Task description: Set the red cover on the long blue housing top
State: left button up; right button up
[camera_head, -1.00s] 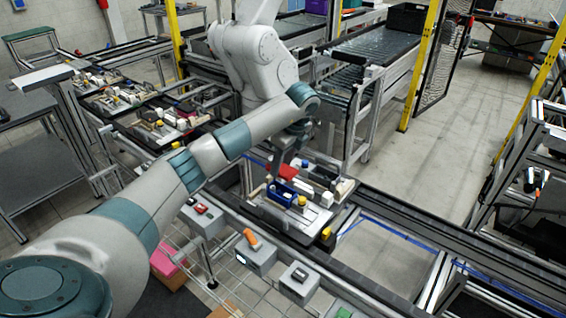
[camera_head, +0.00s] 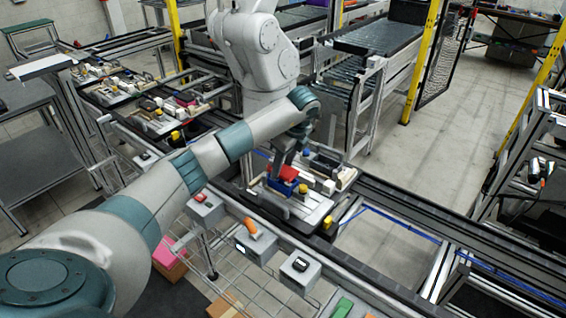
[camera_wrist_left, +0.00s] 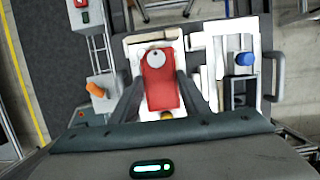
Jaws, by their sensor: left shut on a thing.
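The red cover (camera_head: 289,172) is in the jaws of my left gripper (camera_head: 281,174), right over the blue housing (camera_head: 283,187) on the pallet. In the left wrist view the red cover (camera_wrist_left: 160,90) lies lengthwise between the two dark fingers of my left gripper (camera_wrist_left: 161,82), with a round pale knob at its far end. The cover hides the housing's top there. I cannot tell whether the cover touches the housing or hangs just above it. My right gripper is not in view.
The pallet (camera_head: 309,217) also carries white blocks, a blue knob (camera_wrist_left: 244,59) and yellow parts. Grey boxes along the front rail hold an orange part (camera_head: 252,227) and a black part (camera_head: 300,264). A white robot arm (camera_head: 258,60) stands behind.

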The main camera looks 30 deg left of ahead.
pick_arm(q)
jog(key=shift+f, duration=0.5)
jog(key=shift+a+b, duration=0.1)
jog(key=shift+b, duration=0.3)
dwell(0.9)
jog(key=shift+f+b, duration=0.5)
jog(key=shift+f, duration=0.25)
dwell(1.0)
jog(key=o, duration=1.1)
jog(key=shift+o, duration=0.2)
